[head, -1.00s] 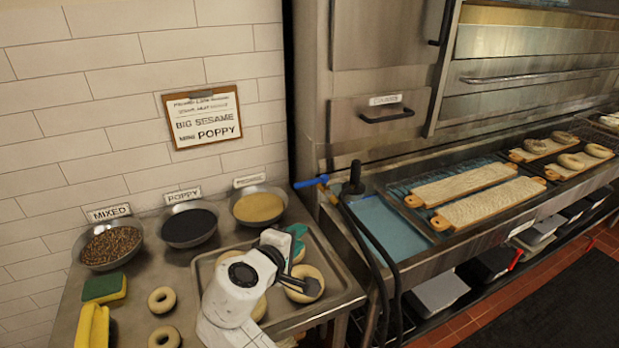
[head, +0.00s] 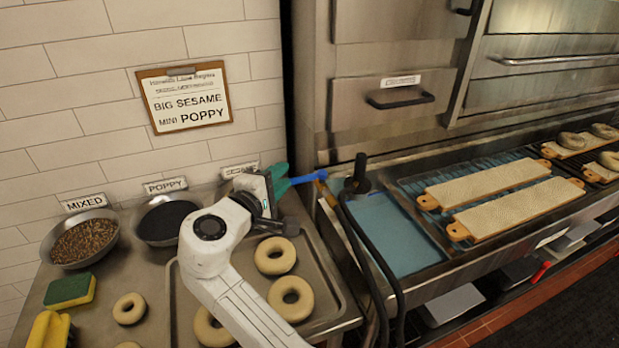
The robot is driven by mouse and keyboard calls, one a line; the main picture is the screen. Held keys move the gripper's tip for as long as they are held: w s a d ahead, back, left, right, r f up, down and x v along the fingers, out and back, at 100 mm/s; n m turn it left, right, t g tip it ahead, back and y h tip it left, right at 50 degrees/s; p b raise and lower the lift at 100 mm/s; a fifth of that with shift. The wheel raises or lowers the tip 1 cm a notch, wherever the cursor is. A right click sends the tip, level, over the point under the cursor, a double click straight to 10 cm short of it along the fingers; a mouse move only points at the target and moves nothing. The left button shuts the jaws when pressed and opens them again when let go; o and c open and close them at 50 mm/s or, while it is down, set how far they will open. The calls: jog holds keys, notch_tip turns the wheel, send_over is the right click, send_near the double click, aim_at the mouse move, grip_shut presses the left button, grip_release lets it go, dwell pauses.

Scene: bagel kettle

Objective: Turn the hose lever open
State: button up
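My gripper (head: 279,183), with teal fingers, is at the lever's left end. The fingers partly overlap that end in the picture; I cannot tell whether they touch it or whether they are open or shut. The black hose (head: 372,255) hangs down in front of the counter, and its black nozzle (head: 360,168) stands upright to the right of the lever.
Below my arm is a tray (head: 341,292) with bagels (head: 275,255). Seed bowls stand along the wall: mixed (head: 80,242) and poppy (head: 166,222); my arm hides the third. Bagel boards (head: 487,184) lie on the counter at right. A blue-lined basin (head: 394,231) is beside the hose.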

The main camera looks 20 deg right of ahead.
jog(key=b, duration=0.5)
send_near(304, 177)
jog(key=f, duration=0.1)
jog(key=p+x, duration=0.1)
jog(key=x, duration=1)
jog(key=shift+w, duration=0.45)
grip_shut()
